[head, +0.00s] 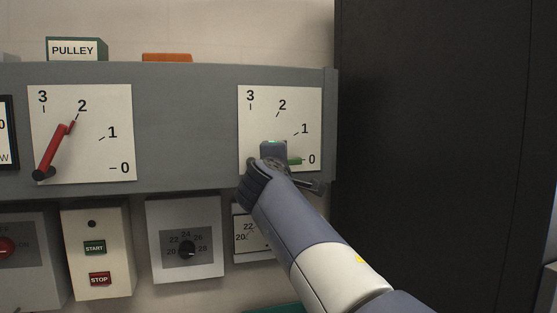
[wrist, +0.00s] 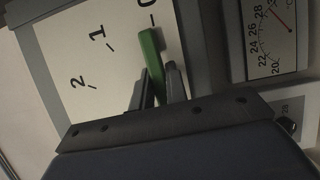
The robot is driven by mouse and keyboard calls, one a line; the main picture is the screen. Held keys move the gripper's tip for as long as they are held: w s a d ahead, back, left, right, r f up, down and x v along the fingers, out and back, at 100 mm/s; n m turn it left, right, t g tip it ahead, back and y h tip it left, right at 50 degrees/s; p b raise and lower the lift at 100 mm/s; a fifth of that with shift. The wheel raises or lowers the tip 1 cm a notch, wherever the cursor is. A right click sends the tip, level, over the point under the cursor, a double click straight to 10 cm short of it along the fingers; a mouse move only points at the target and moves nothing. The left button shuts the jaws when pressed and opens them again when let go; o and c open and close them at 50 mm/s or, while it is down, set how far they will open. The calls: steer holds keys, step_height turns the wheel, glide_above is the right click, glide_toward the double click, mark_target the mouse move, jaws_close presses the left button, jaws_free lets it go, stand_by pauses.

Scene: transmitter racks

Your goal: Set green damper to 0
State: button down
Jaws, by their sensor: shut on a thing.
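The green damper lever (wrist: 152,58) sits on a white scale plate (head: 250,124) marked 3, 2, 1 and 0. In the wrist view its free end lies close to the 0 tick. In the head view only a short green piece of the lever (head: 294,161) shows, lying about level and pointing at the 0 mark. My gripper (wrist: 161,83) is shut on the green lever, with one finger on each side. In the head view my gripper (head: 272,152) covers the lever's pivot and the lower part of the plate.
A red lever (head: 58,142) on a similar plate at the left points at 2. Below are a start/stop box (head: 94,262), a dial box (head: 186,250) and a gauge (head: 243,243) partly behind my arm. A dark cabinet (head: 440,130) stands close on the right.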

steer(key=shift+f+m, duration=0.2)
steer(key=shift+m, duration=0.1)
steer(key=c, duration=1.4)
jaws_free()
steer(key=s+a+b, duration=0.1)
steer(key=s+b, duration=0.3)
steer(key=s, duration=0.6)
steer(key=shift+s, duration=0.35)
steer(key=shift+w+r, duration=0.1)
steer(key=w+p, duration=0.1)
steer(key=w, duration=0.2)
steer(key=w+p, duration=0.1)
steer(key=w, duration=0.3)
steer(key=w+d+p, duration=0.1)
steer(key=w+p, duration=0.1)
steer(key=w, duration=0.1)
steer(key=shift+w, duration=0.35)
